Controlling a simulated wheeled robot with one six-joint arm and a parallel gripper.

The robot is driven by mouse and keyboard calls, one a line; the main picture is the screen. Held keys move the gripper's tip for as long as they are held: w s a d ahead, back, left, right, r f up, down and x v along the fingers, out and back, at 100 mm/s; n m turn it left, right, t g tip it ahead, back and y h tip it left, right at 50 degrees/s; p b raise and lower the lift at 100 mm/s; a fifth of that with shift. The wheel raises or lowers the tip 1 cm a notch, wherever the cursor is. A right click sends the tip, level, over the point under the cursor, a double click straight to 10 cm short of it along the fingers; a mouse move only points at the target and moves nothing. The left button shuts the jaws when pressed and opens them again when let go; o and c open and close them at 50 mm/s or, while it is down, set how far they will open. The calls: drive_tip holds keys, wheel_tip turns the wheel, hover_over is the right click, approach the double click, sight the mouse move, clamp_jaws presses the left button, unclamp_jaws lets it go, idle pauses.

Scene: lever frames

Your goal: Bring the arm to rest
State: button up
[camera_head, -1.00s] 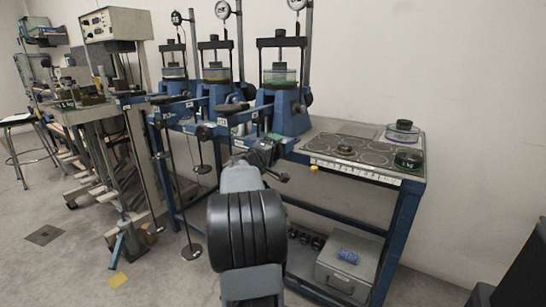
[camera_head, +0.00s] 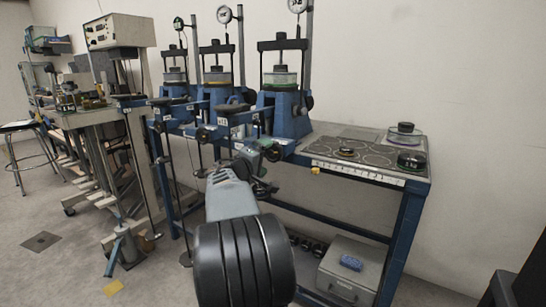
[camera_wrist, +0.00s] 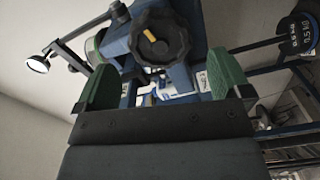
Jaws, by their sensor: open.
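My arm reaches up from the bottom middle of the head view toward the blue bench. My gripper (camera_wrist: 163,88) is open and empty in the wrist view, with its two green fingers wide apart. In the wrist view a black hand knob (camera_wrist: 160,36) on a blue press frame shows above and between the fingers. I cannot tell how far it is from them. In the head view the wrist end of my arm is in front of the bench's front edge, and the fingertips are hard to make out.
Blue presses with dial gauges (camera_head: 224,14) stand along the blue bench (camera_head: 400,235). Black weights (camera_head: 411,160) sit on its right top. A grey metal box (camera_head: 350,275) is on the lower shelf. Hanging rods are left of my arm. Floor at the left front is mostly clear.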

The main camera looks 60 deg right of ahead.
idle(0.6)
drive_tip(key=s+a+r+n+t+y+p, duration=0.1)
drive_tip(key=a+r+y+p, duration=0.3)
drive_tip(key=a+p, duration=0.7)
drive_tip(key=s+a+r+n+t+y+p, duration=0.1)
drive_tip(key=a+r+y+p, duration=0.4)
drive_tip(key=a, duration=1.3)
drive_tip(key=s+a+r+t+y+p, duration=0.2)
drive_tip(key=a+r+y+p, duration=0.3)
drive_tip(key=a+y+p, duration=0.4)
drive_tip(key=s+a+p, duration=0.1)
drive_tip(key=a+p, duration=0.5)
drive_tip(key=p, duration=0.4)
drive_tip(key=shift+s+a+r+n, duration=0.2)
drive_tip(key=shift+s+a+n, duration=0.1)
drive_tip(key=shift+n, duration=0.1)
drive_tip(key=shift+d, duration=0.1)
